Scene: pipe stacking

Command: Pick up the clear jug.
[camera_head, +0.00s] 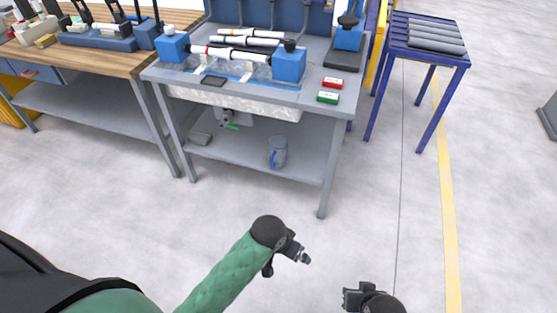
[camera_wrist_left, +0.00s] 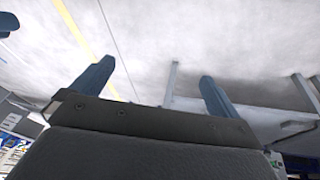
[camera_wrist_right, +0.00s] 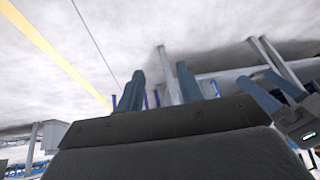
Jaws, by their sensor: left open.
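The clear jug (camera_head: 277,153), greyish and see-through with a blue part at its side, stands on the lower shelf (camera_head: 240,160) of the grey workbench. My left gripper (camera_head: 303,257) is over the floor in front of the bench, apart from the jug; its fingers are spread and empty in the left wrist view (camera_wrist_left: 155,88). My right gripper (camera_head: 347,297) is lower right in the head view, farther from the jug. In the right wrist view its fingers (camera_wrist_right: 160,88) stand apart with nothing between them. The jug cannot be made out in either wrist view.
The bench top (camera_head: 310,108) overhangs the shelf, and a front leg (camera_head: 327,180) stands right of the jug. A dark flat item (camera_head: 200,138) lies at the shelf's left. A blue-framed stand (camera_head: 425,50) is at right. The floor before the bench is clear.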

